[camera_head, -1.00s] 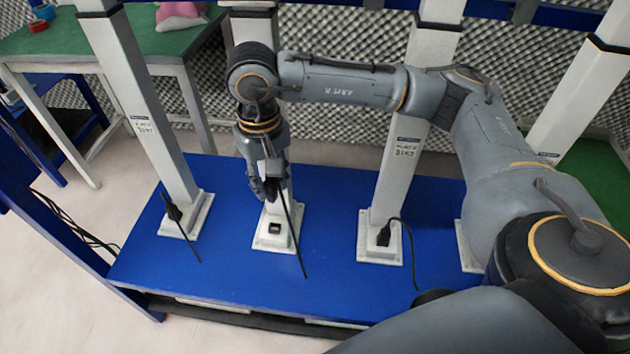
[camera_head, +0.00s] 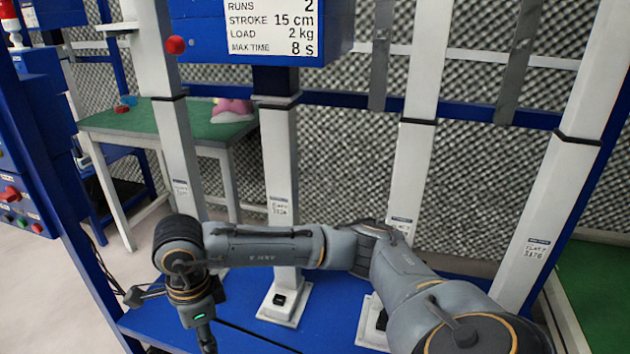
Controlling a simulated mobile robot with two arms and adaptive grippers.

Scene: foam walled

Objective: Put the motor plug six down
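My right arm comes in from the right and reaches across to the lower left. Its gripper (camera_head: 206,338) points down at the bottom edge. The fingertips are cut off or too small to read, so I cannot tell whether they hold a plug. A black socket (camera_head: 280,299) shows on the white foot of the second post, with no plug in it. At the third post's foot a black plug (camera_head: 382,320) is partly hidden by my arm. The first post's foot is mostly hidden behind my wrist. My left gripper is not in view.
The posts stand on a blue platform (camera_head: 325,310). A blue box with a sign (camera_head: 270,25) hangs above the second post. A red ball knob (camera_head: 175,45) is at the upper left. A green-topped table (camera_head: 200,128) stands behind. A blue cabinet with buttons (camera_head: 25,205) is at the left.

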